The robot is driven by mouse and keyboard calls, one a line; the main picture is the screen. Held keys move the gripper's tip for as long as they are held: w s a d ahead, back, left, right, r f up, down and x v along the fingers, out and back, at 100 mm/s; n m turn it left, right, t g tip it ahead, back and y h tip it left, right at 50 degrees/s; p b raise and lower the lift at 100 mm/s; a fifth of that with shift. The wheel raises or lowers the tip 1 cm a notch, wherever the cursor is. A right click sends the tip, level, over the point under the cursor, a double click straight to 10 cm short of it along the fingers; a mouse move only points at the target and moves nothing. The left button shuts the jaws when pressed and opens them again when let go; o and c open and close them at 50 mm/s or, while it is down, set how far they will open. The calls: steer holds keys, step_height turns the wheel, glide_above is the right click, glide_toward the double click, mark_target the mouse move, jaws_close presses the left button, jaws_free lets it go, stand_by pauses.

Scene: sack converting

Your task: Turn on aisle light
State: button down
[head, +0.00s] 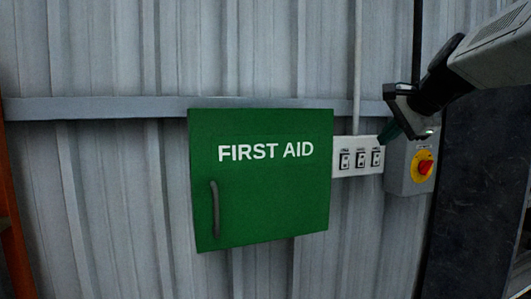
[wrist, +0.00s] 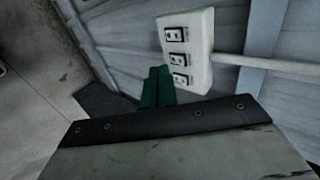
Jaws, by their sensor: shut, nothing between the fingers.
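A white switch plate (head: 352,171) is fixed to the wall, right of the first aid cabinet. It carries three rocker switches: left (head: 345,160), middle (head: 361,159) and right (head: 376,158). The labels above them are too small to read. The plate also shows in the wrist view (wrist: 201,45), with its switches in a column. My gripper (head: 387,137) is at the plate's right end, close to the right switch. In the wrist view its green fingers (wrist: 157,88) are together and empty, beside the nearest switch. I cannot tell whether they touch the plate.
A green first aid cabinet (head: 262,195) stands out from the wall, left of the plate. A grey box with a red and yellow rotary knob (head: 423,167) is just right, below my gripper. A conduit (head: 357,70) rises from the plate. A dark panel (head: 475,190) is at far right.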

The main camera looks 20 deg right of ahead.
steer(key=shift+f, duration=0.1)
glide_toward(346, 161)
steer(key=x, duration=0.5)
steer(key=shift+a+f, duration=0.1)
steer(key=shift+f, duration=0.25)
steer(key=shift+w, duration=0.3)
steer(key=shift+r, duration=0.1)
